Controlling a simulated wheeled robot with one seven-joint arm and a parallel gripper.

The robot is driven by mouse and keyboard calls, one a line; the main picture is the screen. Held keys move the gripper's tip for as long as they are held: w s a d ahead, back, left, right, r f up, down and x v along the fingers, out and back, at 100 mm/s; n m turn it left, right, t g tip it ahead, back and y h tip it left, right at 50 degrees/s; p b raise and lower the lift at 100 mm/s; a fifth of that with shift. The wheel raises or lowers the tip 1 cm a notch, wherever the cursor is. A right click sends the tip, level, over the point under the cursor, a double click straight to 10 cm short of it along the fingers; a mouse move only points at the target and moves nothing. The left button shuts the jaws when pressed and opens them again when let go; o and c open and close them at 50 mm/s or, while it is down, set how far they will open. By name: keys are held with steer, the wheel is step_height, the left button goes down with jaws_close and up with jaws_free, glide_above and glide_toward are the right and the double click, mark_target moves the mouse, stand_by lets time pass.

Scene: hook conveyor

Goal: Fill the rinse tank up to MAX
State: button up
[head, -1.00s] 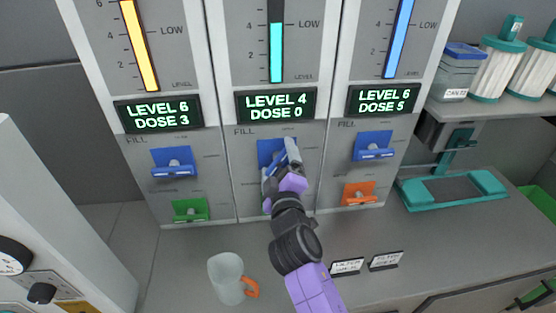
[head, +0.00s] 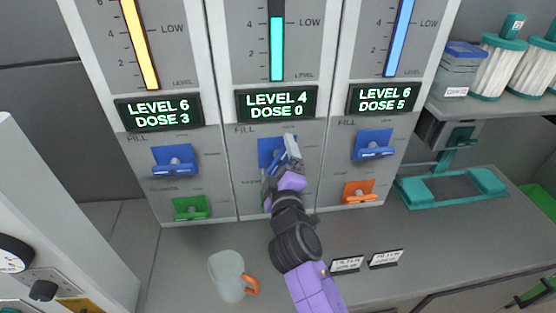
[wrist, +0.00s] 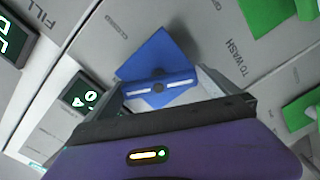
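The middle tank column has a teal level bar (head: 277,48) and a display (head: 277,104) reading LEVEL 4, DOSE 0. The bar's top is near the 4 mark, by LOW. No tank name is legible. Below the display is a blue FILL lever (head: 268,146), partly hidden by my gripper (head: 283,155). In the wrist view, the blue lever (wrist: 160,88) lies between my spread fingers (wrist: 163,88), one near each end. I cannot tell whether they touch it. A lower lever in this column is mostly hidden behind my gripper.
The left column (head: 158,111) reads LEVEL 6, DOSE 3; the right column (head: 382,100) reads LEVEL 6, DOSE 5. Each has a blue lever above a green or orange one.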

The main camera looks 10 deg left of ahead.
steer(key=shift+s+d, duration=0.1)
steer(key=v, duration=0.7)
steer(key=shift+s+b, duration=0.3)
stand_by(6.6)
